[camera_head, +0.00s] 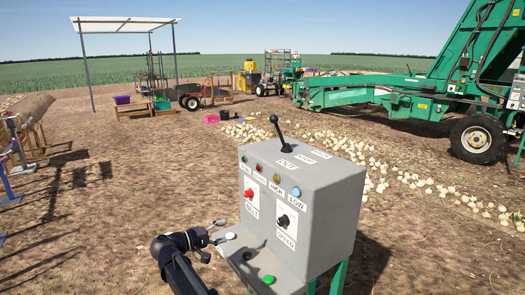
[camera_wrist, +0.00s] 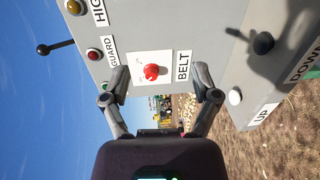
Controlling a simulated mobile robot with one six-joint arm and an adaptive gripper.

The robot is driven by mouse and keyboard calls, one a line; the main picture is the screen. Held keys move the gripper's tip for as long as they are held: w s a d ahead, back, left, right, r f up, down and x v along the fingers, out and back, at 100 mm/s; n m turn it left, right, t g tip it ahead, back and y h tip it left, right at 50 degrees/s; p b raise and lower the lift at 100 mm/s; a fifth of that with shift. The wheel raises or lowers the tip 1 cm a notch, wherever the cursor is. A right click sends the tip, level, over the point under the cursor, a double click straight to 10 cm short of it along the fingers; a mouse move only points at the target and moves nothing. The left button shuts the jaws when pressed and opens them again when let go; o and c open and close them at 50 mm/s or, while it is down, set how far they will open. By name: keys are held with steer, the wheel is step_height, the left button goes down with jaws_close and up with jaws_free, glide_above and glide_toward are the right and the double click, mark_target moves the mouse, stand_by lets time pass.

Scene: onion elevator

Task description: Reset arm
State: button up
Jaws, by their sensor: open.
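My gripper (camera_head: 218,232) is at the left side of the grey control box in the head view. In the wrist view my gripper (camera_wrist: 160,85) is open, its two fingers spread on either side of the red belt knob (camera_wrist: 152,72). Whether the fingers touch the panel cannot be told. The control box (camera_head: 325,205) stands on green legs. It carries a red knob (camera_head: 249,193), a black speed knob (camera_head: 283,220), a row of small lamps, a black lever (camera_head: 281,135) on top, and a white button (camera_head: 230,236) and green button (camera_head: 269,279) on its lower ledge.
A green elevator machine (camera_head: 400,95) stands behind at the right, with onions (camera_head: 385,170) scattered on the ground. A white canopy (camera_head: 125,25), a cart and crates are at the back left. Bare soil lies open left of the box.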

steer(key=s+d+f+m+g+y+p, duration=0.1)
steer(key=s+d+f+g+y+p, duration=0.15)
steer(key=d, duration=0.65)
steer(key=s+d+f+m+g+y+p, duration=0.1)
steer(key=s+d+f+m+g+y, duration=0.2)
steer(key=d, duration=0.5)
steer(key=s+d+f+g+y+p, duration=0.25)
steer(key=s+d, duration=0.25)
steer(key=d, duration=0.4)
steer(key=s+d+f+m+g+y+p, duration=0.1)
steer(key=s+d+m+y+p, duration=0.1)
steer(key=s+d+y, duration=0.2)
steer(key=shift+s+m+y, duration=0.4)
steer(key=shift+s+y, duration=0.8)
steer(key=shift+s, duration=1)
steer(key=shift+a, duration=0.1)
